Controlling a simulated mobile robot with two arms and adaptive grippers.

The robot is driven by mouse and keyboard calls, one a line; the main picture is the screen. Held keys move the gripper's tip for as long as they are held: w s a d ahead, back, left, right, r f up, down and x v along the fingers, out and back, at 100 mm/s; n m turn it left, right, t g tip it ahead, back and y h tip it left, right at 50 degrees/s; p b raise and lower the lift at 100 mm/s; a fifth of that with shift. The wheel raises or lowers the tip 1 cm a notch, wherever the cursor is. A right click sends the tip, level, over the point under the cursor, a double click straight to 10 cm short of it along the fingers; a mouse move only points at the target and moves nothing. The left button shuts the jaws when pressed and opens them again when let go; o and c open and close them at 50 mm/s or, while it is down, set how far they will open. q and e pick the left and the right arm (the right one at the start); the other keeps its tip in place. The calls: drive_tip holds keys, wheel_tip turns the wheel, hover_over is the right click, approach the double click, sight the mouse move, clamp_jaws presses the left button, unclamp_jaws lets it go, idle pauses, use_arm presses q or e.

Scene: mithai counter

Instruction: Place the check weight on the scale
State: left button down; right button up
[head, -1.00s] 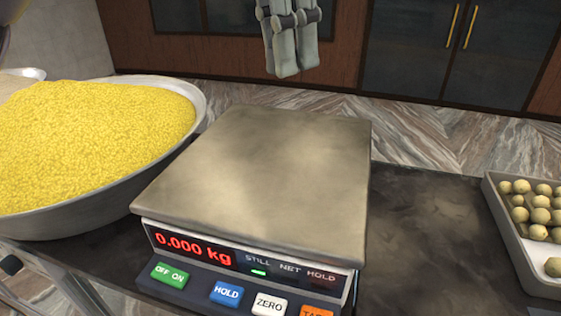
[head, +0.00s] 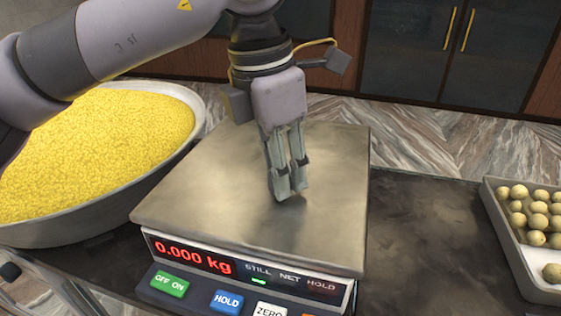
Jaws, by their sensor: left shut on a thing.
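The scale (head: 190,190) has a wide, flat metal pan, bare apart from my gripper over it, and its red display (head: 193,257) reads 0.000 kg. My left gripper (head: 288,192) comes down from above, with its fingertips low over the middle right of the pan. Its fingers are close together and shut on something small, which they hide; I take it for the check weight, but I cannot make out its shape. Whether the fingertips or the held thing touch the pan I cannot tell. My right gripper is not in view.
A large metal bowl of yellow grains (head: 95,150) stands close to the scale's left. A tray (head: 520,262) of round, pale sweets (head: 537,221) is at the right edge. The dark counter (head: 425,240) between scale and tray is clear.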

use_arm(q)
drive_tip(key=shift+s, duration=0.1)
drive_tip(key=c, duration=1.7)
unclamp_jaws()
drive_tip(key=shift+d+f, duration=0.1)
drive_tip(key=shift+f, duration=0.05)
drive_tip(key=o, duration=0.5)
drive_tip(key=shift+r, duration=0.65)
drive_tip(key=r, duration=0.3)
drive_tip(key=a+r+b, duration=0.1)
drive_tip(key=r, duration=0.7)
drive_tip(key=shift+s+a+b, duration=0.3)
drive_tip(key=shift+s+a, duration=0.05)
drive_tip(key=shift+s, duration=0.05)
